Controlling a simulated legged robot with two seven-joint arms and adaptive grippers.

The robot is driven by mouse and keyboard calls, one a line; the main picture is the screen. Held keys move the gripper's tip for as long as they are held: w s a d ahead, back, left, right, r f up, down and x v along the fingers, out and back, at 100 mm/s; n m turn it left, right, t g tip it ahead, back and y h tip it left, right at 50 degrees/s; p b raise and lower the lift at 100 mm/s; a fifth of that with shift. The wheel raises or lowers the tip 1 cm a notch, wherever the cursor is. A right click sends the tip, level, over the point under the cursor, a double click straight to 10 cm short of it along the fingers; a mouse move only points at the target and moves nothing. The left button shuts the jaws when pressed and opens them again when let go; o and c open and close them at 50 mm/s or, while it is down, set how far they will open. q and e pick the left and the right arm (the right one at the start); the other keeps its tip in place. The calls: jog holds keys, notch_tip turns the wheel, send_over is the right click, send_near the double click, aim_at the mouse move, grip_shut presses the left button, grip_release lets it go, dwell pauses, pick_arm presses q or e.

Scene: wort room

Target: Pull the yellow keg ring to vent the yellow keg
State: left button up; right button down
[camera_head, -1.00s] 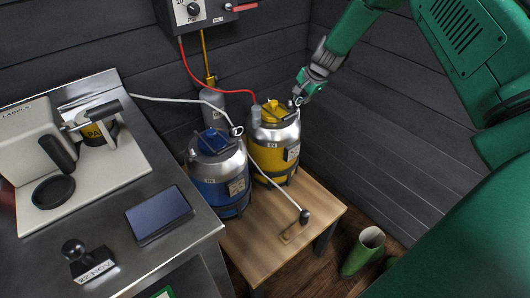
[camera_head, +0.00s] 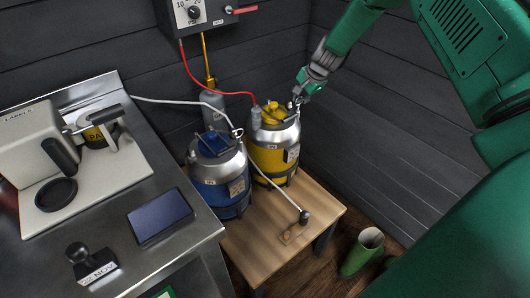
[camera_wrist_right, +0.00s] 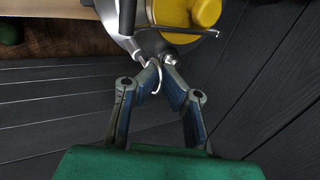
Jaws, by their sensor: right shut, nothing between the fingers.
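The yellow keg (camera_head: 272,150) stands upright on the wooden stand, with a silver top and a yellow cap (camera_head: 273,112). In the right wrist view the cap (camera_wrist_right: 205,12) and silver rim (camera_wrist_right: 150,42) are at the top. A thin pale metal ring (camera_wrist_right: 157,82) shows at the fingertips, beside the keg's rim. My right gripper (camera_head: 299,97) is at the right side of the keg's top. It also shows in the right wrist view (camera_wrist_right: 160,70), shut with nothing gripped. Whether a finger passes through the ring cannot be told. My left gripper is out of view.
A blue keg (camera_head: 220,182) stands left of the yellow one on the wooden stand (camera_head: 265,240). A red hose (camera_head: 225,93) and a pale hose (camera_head: 180,100) run near the kegs. A steel counter (camera_head: 190,235) is at left. A green tube (camera_head: 362,250) stands on the floor.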

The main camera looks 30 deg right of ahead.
jog(key=shift+d+f, duration=0.1)
dwell(0.5)
jog(key=shift+f, duration=0.3)
dwell(1.3)
jog(key=c, duration=0.7)
grip_release()
jog(key=shift+f, duration=0.1)
notch_tip(320, 180, up, 6)
jog(key=p, duration=0.4)
jog(key=shift+p, duration=0.35)
